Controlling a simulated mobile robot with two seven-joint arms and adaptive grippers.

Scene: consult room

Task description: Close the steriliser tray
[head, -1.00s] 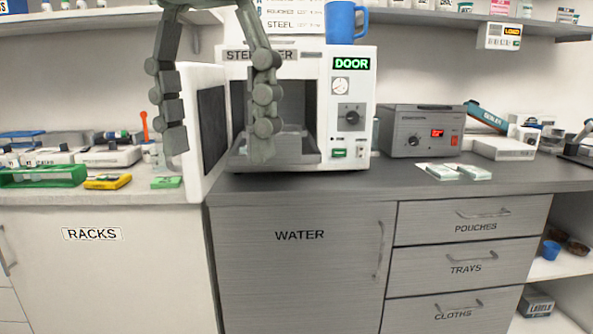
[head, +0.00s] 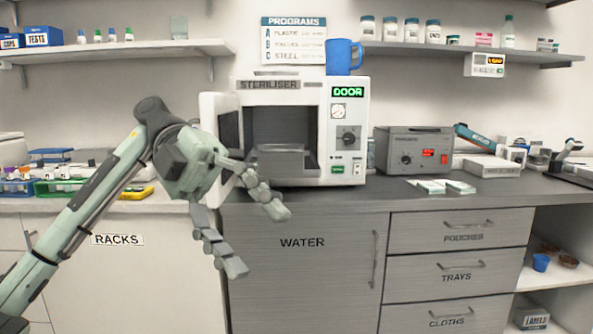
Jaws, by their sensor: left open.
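The white steriliser (head: 355,117) stands on the grey counter with its display reading DOOR. Its door (head: 228,129) is swung open to the left, partly hidden behind my left arm. The dark chamber is open, and the grey steriliser tray (head: 282,164) shows at its lower front, seeming to project from the opening. I cannot tell how far out it is. My left gripper (head: 259,240) is open and empty, its fingers spread, in front of and below the steriliser's left side. It appears apart from the tray. My right gripper is not in view.
A blue mug (head: 342,56) stands on top of the steriliser. A grey sealer box (head: 412,148) and pouches (head: 440,186) sit on the counter to the right. Racks and a yellow item (head: 137,192) lie to the left.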

